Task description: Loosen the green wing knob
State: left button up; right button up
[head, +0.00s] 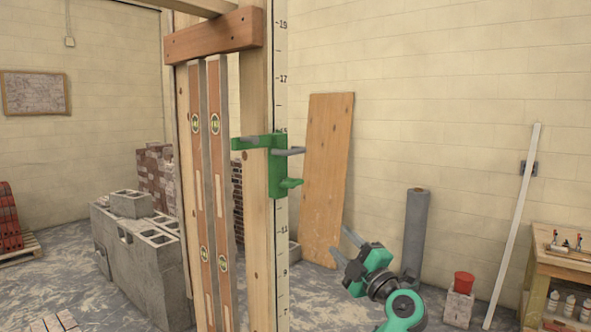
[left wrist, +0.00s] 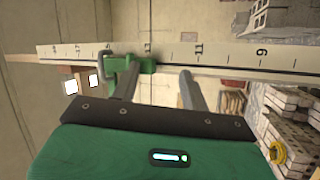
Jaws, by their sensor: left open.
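A green bracket (head: 278,160) is mounted on the marked pole (head: 281,240). A small green wing knob (head: 291,183) sticks out at its lower right. In the left wrist view the bracket (left wrist: 118,66) lies across the pole, with what looks like the knob (left wrist: 147,66) on its right side. My left gripper (head: 342,244) is open and empty, below and right of the bracket in the head view. In the left wrist view its fingers (left wrist: 160,72) point at the pole; one finger partly covers the bracket. I see no contact with the knob. My right gripper is not in view.
Grey rods (head: 289,151) stick out from the bracket. Two long levels (head: 209,170) hang beside the pole. Concrete blocks (head: 140,255) stand at left. Space right of the pole is open.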

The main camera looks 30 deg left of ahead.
aim_at(296, 185)
pick_arm(q)
jog(key=s+a+r+n+g+h+p, duration=0.1)
jog(key=s+r+n+h, duration=0.15)
jog(key=r, duration=0.35)
jog(key=s+r+n+h+p, duration=0.1)
jog(key=s+r, duration=0.2)
jog(key=r, duration=0.3)
jog(key=shift+m, duration=0.25)
jog(key=p+x, duration=0.2)
jog(key=x, duration=0.2)
jog(key=p+x, duration=0.2)
jog(key=x, duration=0.2)
jog(key=p+x, duration=0.2)
jog(key=x, duration=0.2)
jog(key=shift+s+a+r, duration=0.2)
jog(key=shift+a+r, duration=0.05)
jog(key=shift+r, duration=0.1)
jog(key=shift+w+a+f+p, duration=0.15)
jog(key=shift+w+a+p, duration=0.2)
jog(key=shift+a+p, duration=0.25)
jog(key=shift+a, duration=0.1)
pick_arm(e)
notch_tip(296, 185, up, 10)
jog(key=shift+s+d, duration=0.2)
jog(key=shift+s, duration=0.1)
pick_arm(q)
jog(key=shift+c, duration=0.3)
